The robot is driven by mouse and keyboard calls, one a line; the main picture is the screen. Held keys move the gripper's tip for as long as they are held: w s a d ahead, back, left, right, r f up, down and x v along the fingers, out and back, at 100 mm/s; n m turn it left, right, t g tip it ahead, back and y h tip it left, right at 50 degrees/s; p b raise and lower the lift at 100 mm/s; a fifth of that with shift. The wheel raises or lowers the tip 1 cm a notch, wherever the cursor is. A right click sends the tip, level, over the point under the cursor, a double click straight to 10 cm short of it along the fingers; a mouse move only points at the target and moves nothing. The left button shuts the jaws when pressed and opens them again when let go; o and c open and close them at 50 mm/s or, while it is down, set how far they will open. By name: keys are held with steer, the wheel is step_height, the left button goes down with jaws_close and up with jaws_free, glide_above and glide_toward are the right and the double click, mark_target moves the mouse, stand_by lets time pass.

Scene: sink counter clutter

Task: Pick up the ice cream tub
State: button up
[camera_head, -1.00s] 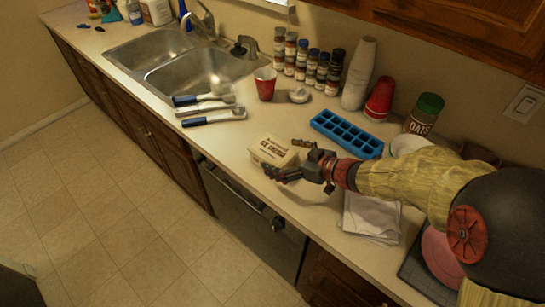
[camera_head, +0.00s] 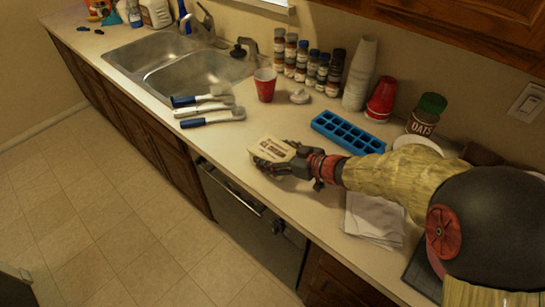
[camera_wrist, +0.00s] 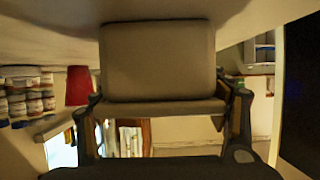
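The ice cream tub (camera_head: 270,150) is a small pale carton with dark lettering on the counter, near its front edge. My gripper (camera_head: 268,160) is at its near right side and hides part of it. In the wrist view the tub (camera_wrist: 158,62) fills the upper middle, its wide rim facing me. My gripper (camera_wrist: 165,108) has its fingers spread, one on each side of the tub, very close to the rim. I see no clear grip on it. The tub seems to rest on the counter.
A blue ice tray (camera_head: 347,132) lies behind my gripper. A red cup (camera_head: 265,85), spice jars (camera_head: 302,62) and stacked white cups (camera_head: 359,75) stand farther back. Blue-handled utensils (camera_head: 210,118) lie by the sink (camera_head: 190,72). A folded cloth (camera_head: 374,218) lies to the right.

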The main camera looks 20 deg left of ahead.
steer(key=c, duration=1)
steer(key=shift+c, duration=0.2)
steer(key=shift+r, duration=0.1)
